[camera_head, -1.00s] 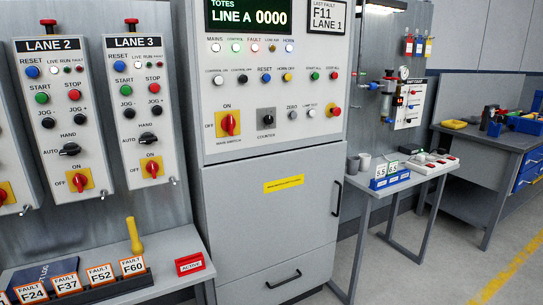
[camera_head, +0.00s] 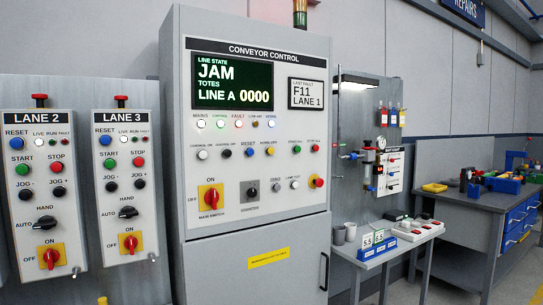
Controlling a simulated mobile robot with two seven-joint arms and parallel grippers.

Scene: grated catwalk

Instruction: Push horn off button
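The yellow horn off button (camera_head: 270,152) is on the front of the grey conveyor control cabinet (camera_head: 255,220), in the middle button row. The blue reset button (camera_head: 249,153) is just left of it and the green start button (camera_head: 297,149) is to its right. Its label is small and hard to read now. The horn lamp (camera_head: 271,124) is in the row above. The cabinet display (camera_head: 232,82) reads JAM, LINE A 0000. Neither of my grippers shows in the head view, and nothing covers the button.
The lane 2 panel (camera_head: 45,192) and lane 3 panel (camera_head: 126,185) stand left of the cabinet. A small table (camera_head: 372,262) with cups and boxes stands to its right, and a workbench (camera_head: 474,205) is further right. The space before the cabinet face looks clear.

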